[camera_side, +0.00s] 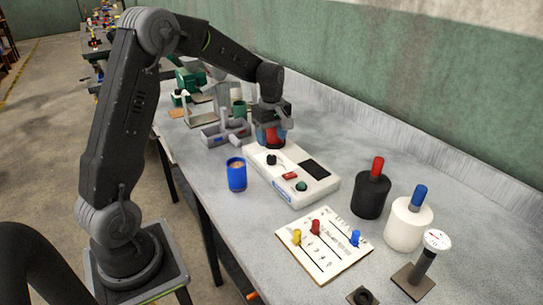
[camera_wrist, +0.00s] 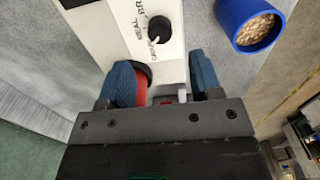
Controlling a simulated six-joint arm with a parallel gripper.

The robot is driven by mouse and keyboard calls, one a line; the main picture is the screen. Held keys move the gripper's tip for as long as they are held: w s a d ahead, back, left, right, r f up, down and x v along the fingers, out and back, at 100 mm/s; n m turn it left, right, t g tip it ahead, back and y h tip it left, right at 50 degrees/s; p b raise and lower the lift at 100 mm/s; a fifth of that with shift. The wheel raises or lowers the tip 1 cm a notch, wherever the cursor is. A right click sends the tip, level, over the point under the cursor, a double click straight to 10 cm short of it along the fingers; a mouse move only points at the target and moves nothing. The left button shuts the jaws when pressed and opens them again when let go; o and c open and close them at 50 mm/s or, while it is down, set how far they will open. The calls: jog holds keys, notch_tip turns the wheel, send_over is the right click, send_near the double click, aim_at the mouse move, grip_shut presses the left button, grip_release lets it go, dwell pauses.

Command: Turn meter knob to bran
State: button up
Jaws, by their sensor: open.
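The meter (camera_side: 295,178) is a long white box on the bench with a dark screen. Its black knob (camera_side: 271,160) is on the top face near my gripper. In the wrist view the knob (camera_wrist: 160,29) has a light mark that seems to point lower left, toward the lowest label. Labels curve along its left side; "MEAL" and a cut-off "BR" can be read in part. My gripper (camera_wrist: 164,84) has blue fingers, open, over the meter's far end, short of the knob. A red round part (camera_wrist: 143,82) with a dark top is beside the left finger; contact is unclear.
A blue cup of grain (camera_side: 237,174) stands beside the meter. A slider board (camera_side: 323,245), black jar (camera_side: 370,194), white jar (camera_side: 408,224) and a dial on a post (camera_side: 437,240) are toward the front right. A grey tray (camera_side: 226,133) is behind left.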

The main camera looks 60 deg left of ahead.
aim_at(272, 156)
notch_tip(272, 156, down, 7)
jog(key=shift+f, duration=0.1)
jog(key=shift+c, duration=0.3)
jog(key=c, duration=0.9)
